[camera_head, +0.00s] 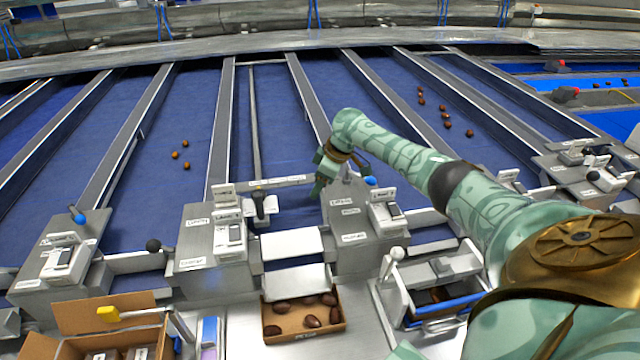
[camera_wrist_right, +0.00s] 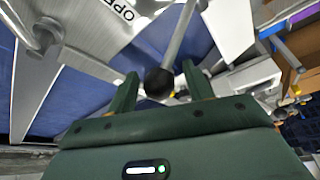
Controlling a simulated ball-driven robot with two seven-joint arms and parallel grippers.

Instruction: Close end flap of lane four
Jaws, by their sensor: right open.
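My right gripper (camera_head: 318,188) is over the end of a middle blue lane (camera_head: 280,150), beside a grey control box (camera_head: 350,225). In the right wrist view its two fingers (camera_wrist_right: 163,85) are apart. A black ball knob (camera_wrist_right: 158,83) on a metal rod (camera_wrist_right: 180,35) shows between the fingertips; I cannot tell whether they touch it. A label reading "OPE", cut off, is near the rod. At that lane's end is a pale flat plate (camera_head: 292,243), with another pale plate (camera_head: 297,278) below it. I cannot read which lane is number four. My left gripper is out of view.
A cardboard tray (camera_head: 268,336) of dates stands below the plates. Other control boxes (camera_head: 190,245) with levers flank the lanes. A blue knob (camera_head: 370,181) is close to my right gripper. A white-knobbed lever (camera_head: 397,253) stands at a metal bin (camera_head: 440,318).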

